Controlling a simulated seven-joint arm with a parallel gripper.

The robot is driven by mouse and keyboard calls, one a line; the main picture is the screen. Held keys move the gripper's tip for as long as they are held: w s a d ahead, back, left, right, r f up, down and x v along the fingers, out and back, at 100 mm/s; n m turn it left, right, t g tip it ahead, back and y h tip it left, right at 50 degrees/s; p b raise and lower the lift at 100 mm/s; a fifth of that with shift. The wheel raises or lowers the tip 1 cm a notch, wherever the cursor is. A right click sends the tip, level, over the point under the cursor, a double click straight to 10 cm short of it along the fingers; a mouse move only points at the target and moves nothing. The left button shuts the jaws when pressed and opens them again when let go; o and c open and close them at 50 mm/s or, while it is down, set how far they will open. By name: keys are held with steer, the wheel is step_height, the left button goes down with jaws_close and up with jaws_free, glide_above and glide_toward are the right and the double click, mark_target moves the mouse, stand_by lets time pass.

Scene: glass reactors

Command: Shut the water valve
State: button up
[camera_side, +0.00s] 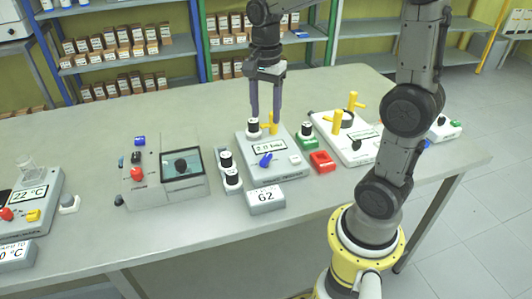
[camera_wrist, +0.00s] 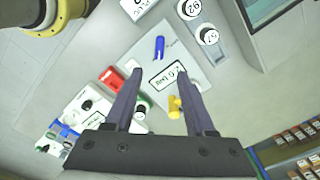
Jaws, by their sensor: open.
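A light-grey panel (camera_side: 246,165) stands at the middle of the table, with a display (camera_side: 268,147) that seems to read 2.0. It bears a blue lever (camera_side: 265,160), a yellow handle (camera_side: 273,123) and a black-and-white knob (camera_side: 254,126). I cannot tell by label which is the water valve. In the wrist view the blue lever (camera_wrist: 159,47) lies beyond the display and the yellow handle (camera_wrist: 174,107) lies nearer, by the right finger. My gripper (camera_side: 265,117) points down over the panel's rear, open. Its fingers (camera_wrist: 160,78) appear empty; contact cannot be told.
A red tray-like part (camera_side: 322,161) and a white panel with yellow handles (camera_side: 350,140) stand to the right. A box marked 62 (camera_side: 265,199) is in front, and a grey device with a screen (camera_side: 170,170) is left.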

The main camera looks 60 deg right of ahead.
mark_target(266, 157)
step_height(266, 157, down, 14)
steer(key=shift+s+r, duration=0.1)
steer(key=shift+r, duration=0.1)
steer(key=shift+c, duration=0.3)
jaws_close()
